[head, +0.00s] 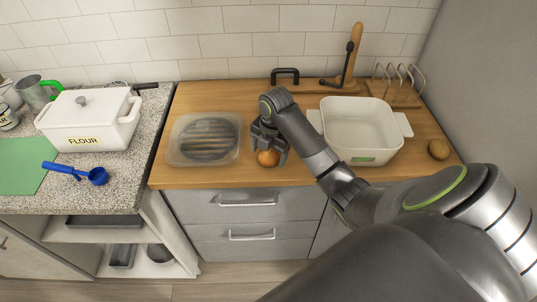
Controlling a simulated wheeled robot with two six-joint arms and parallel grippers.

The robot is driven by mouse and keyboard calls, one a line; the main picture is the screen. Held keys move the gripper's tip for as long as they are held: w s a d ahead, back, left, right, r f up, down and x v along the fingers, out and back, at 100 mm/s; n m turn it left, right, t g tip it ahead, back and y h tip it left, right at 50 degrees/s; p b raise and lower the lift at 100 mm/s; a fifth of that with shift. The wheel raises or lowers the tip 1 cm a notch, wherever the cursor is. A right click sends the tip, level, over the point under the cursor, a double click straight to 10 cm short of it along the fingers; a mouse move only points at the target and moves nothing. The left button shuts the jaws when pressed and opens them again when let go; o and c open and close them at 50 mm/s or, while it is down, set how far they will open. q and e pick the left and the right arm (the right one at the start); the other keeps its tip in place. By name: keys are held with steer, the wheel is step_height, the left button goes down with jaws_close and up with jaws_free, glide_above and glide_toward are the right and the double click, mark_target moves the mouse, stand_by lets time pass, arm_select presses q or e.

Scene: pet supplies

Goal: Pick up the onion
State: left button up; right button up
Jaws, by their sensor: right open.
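The onion (268,158), a small round orange-brown thing, sits on the wooden counter near its front edge. My right gripper (269,153) reaches down over it from behind, with its fingers open on either side of the onion. I cannot tell whether the fingers touch it. The gripper hides the onion's upper part. My left gripper is not in view.
A clear container (206,138) with a dark ribbed thing inside stands just left of my right gripper. A white baking dish (400,132) stands to the right, with a brown round thing (438,149) beyond it. A white flour box (88,120) and blue scoop (97,176) are at left.

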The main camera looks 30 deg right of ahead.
mark_target(270, 150)
steer(key=shift+w+f, duration=0.1)
steer(key=shift+f, duration=0.5)
steer(key=c, duration=1.1)
steer(key=shift+r, duration=0.55)
step_height(270, 150, up, 3)
steer(key=shift+w+r+b, duration=0.1)
steer(key=shift+r+b, duration=0.1)
steer(key=shift+b, duration=0.3)
step_height(270, 150, up, 4)
steer(key=p, duration=0.3)
steer(key=shift+r, duration=0.2)
steer(key=shift+r+p, duration=0.5)
steer(key=shift+p, duration=0.15)
steer(key=shift+d+r+p, duration=0.3)
steer(key=shift+r+p, duration=0.15)
steer(key=shift+p, duration=0.15)
steer(key=s+d+r+p, duration=0.1)
steer(key=s+d+p, duration=0.1)
steer(key=d, duration=0.5)
steer(key=s+d+r+p, duration=0.1)
steer(key=s+d+p, duration=0.1)
steer(key=d, duration=0.6)
steer(key=s+d+r+p, duration=0.1)
steer(key=s+d+p, duration=0.1)
steer(key=d, duration=0.6)
steer(key=shift+s+r, duration=0.25)
